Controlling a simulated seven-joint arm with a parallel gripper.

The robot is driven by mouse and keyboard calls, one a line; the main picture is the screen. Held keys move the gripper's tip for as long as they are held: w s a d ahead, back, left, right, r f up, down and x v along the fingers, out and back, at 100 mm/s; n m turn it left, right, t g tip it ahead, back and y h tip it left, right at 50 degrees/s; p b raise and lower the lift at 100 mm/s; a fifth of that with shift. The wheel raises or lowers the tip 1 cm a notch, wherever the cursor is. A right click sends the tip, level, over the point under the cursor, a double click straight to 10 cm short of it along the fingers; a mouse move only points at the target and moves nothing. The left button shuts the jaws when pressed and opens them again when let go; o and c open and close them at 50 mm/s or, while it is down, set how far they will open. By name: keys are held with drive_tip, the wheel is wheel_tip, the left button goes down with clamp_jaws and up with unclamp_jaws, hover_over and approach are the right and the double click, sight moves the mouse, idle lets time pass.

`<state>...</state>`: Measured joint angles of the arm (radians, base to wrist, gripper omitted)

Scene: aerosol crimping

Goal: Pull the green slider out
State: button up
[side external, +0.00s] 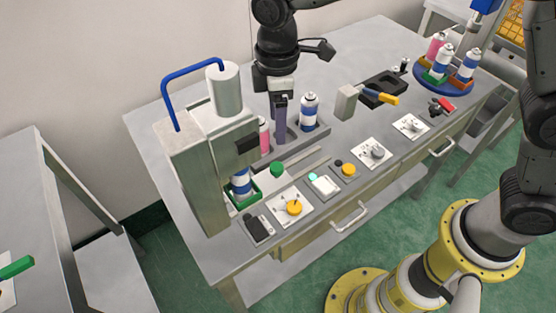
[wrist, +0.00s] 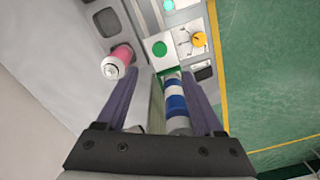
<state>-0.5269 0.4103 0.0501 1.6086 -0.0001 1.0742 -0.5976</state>
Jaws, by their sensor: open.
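The green slider (side external: 256,189) is a small green tray at the foot of the grey crimping press (side external: 190,165). A blue-and-white can (side external: 240,183) stands on it, under the press head, and hides part of it. My gripper (side external: 280,136) points down behind the press, by the can holder, apart from the slider. In the wrist view my gripper (wrist: 156,78) is open, its two dark fingers wide apart. A grey part and the blue-and-white can (wrist: 176,100) show between the fingers, with a thin bit of green beyond the can.
A pink can (side external: 264,136) and another blue-and-white can (side external: 309,112) stand in a grey holder close to my gripper. A green button (side external: 277,169) and a yellow knob (side external: 294,207) lie in front. A blue turntable (side external: 446,75) with several cans is at the far right.

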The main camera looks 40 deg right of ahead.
sight(278, 166)
wheel_tip(278, 166, down, 13)
drive_tip(key=shift+f, duration=0.15)
idle(0.4)
clamp_jaws()
idle(1.3)
